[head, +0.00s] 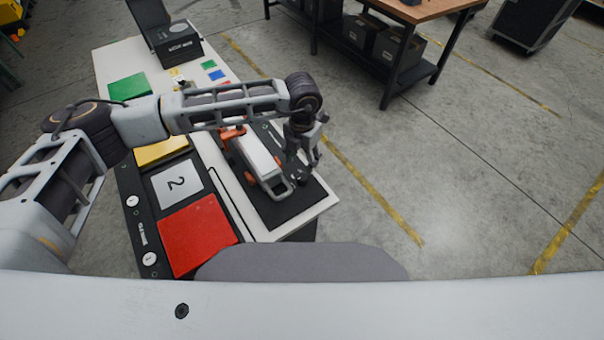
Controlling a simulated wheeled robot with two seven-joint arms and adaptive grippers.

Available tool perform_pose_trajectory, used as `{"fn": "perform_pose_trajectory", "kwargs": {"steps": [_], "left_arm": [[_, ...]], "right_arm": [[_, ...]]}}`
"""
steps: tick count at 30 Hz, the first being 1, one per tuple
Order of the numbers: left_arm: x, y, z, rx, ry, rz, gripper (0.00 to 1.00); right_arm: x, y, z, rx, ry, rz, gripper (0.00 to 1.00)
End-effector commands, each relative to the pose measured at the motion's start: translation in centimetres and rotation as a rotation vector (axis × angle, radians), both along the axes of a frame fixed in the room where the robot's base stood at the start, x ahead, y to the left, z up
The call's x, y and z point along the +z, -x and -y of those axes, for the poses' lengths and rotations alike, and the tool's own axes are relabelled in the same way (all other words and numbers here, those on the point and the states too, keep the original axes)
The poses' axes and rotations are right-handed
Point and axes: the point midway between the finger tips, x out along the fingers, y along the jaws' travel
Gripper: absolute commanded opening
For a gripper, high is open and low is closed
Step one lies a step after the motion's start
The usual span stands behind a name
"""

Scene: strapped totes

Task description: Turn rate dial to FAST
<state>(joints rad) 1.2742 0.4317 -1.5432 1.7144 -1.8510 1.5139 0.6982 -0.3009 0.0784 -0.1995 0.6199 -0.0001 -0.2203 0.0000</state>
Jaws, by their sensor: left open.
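My left gripper (311,160) is at the end of my left arm, pointing down over the right side of a black mat. Its fingers are apart and nothing shows between them. Beside it, to the left, a white and orange device (255,155) with a grey loop handle lies on the black mat (285,212). I cannot make out a rate dial or a FAST mark; the gripper and arm cover part of this area. Whether the fingers touch anything is unclear. My right gripper is out of view.
A black panel (130,180) with white round parts holds yellow, white "2" and red (198,235) squares. A green square (128,87), small coloured tiles and an open black box (178,45) are farther back on the white table. A wooden workbench (425,8) stands behind; open floor lies right.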

Motion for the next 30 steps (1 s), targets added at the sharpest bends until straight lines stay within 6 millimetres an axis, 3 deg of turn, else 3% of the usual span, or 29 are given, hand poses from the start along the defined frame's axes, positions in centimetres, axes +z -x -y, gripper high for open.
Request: {"fn": "perform_pose_trajectory", "kwargs": {"steps": [18, 30], "left_arm": [[-7.8, 0.0, 0.0, 0.000, -0.001, -0.001, 0.55], [-9.3, 0.0, 0.0, 0.000, 0.000, 0.000, 0.55]], "right_arm": [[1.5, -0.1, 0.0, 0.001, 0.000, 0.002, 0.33], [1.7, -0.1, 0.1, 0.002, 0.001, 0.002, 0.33]]}}
